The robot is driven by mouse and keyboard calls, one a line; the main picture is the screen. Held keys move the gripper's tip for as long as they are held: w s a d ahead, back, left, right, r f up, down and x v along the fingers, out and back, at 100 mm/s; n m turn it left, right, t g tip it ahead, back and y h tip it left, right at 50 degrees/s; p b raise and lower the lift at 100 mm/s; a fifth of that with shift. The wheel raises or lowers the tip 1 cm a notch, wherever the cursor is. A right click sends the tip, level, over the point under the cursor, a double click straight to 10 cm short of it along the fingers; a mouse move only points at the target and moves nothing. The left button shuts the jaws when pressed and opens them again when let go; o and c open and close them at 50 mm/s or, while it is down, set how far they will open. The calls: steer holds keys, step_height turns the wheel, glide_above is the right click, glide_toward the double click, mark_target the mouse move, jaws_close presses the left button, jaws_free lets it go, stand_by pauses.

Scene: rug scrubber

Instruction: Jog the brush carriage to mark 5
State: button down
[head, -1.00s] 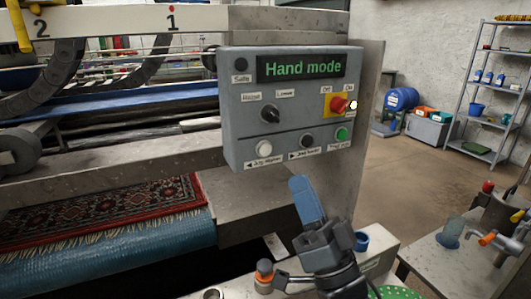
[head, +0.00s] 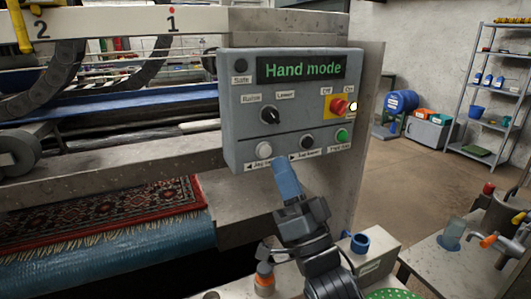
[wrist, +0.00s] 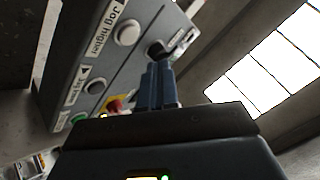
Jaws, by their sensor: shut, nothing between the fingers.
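The grey control panel (head: 300,115) shows "Hand mode" in green on its display (head: 300,67). The white "Jog higher" button (head: 262,146) is at its lower left, and also shows in the wrist view (wrist: 127,32). The dark "Jog lower" button (head: 307,141) is to its right; it shows in the wrist view too (wrist: 96,86). My gripper (head: 283,166) is shut and empty, its blue fingers just below the panel's lower edge in the picture, between these buttons. I cannot tell whether it touches the panel. The beam carries marks 1 (head: 171,23) and 2. Mark 5 and the brush carriage are not clearly visible.
The panel also has a dark Raise/Lower knob (head: 270,115), a red knob (head: 339,105) on a yellow plate and a green button (head: 342,135). A patterned rug (head: 105,220) lies on the machine at left.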

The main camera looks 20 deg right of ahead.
steer(key=shift+w, duration=1.45)
steer(key=shift+w, duration=0.15)
stand_by(0.9)
steer(key=shift+w+b, duration=0.3)
steer(key=shift+w, duration=0.35)
stand_by(2.4)
steer(key=shift+s, duration=0.15)
stand_by(0.4)
steer(key=shift+s, duration=0.65)
steer(key=shift+s+p, duration=0.4)
steer(key=shift+s, duration=2.1)
